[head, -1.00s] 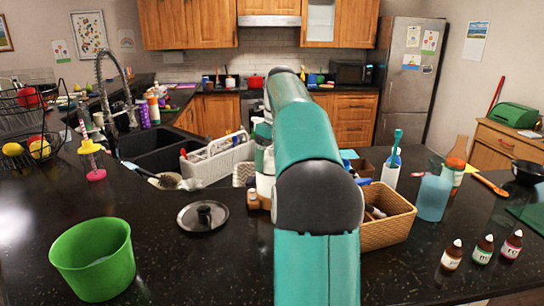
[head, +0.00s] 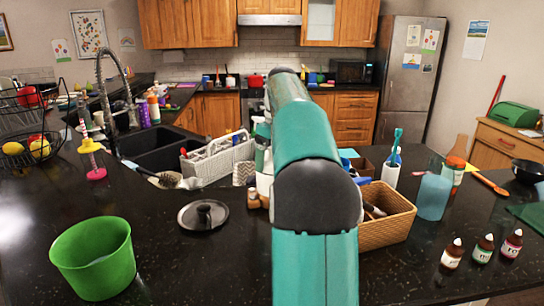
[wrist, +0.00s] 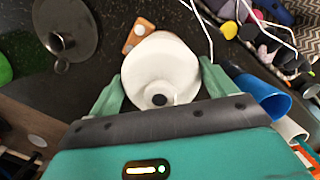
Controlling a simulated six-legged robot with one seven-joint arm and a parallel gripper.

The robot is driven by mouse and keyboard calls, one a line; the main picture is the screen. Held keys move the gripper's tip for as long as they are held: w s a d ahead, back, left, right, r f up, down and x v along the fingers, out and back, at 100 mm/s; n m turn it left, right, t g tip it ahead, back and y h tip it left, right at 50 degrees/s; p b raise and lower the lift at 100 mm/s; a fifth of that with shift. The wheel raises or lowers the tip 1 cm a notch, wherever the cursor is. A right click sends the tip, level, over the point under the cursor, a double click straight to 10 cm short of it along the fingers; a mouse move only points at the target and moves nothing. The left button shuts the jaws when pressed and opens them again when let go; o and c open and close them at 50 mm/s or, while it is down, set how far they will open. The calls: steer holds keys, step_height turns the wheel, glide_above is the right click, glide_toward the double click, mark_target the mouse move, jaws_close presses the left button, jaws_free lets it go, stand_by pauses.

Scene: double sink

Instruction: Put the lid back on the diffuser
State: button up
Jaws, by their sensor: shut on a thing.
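My gripper (wrist: 163,88) has its pale green fingers shut on a white, rounded, cone-shaped piece (wrist: 160,68) with a dark spot at its narrow end, seen in the wrist view. It looks like the diffuser lid, but I cannot be sure. In the head view my arm hides most of the gripper; a white part of the held piece (head: 264,184) shows at the arm's left edge. I cannot clearly identify the diffuser's base; the held piece or my arm may hide it.
A dark round pan lid (head: 203,214) and a green bucket (head: 95,258) are on the left counter. Small brown containers (head: 253,199) stand beside the held piece. A wicker basket (head: 387,228), a blue cylinder (head: 433,197) and small dropper bottles (head: 484,249) are right.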

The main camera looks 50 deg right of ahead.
steer(key=o, duration=0.9)
steer(key=shift+c, duration=0.2)
steer(key=shift+r, duration=0.1)
steer(key=shift+r, duration=3.4)
jaws_close()
steer(key=shift+f, duration=0.45)
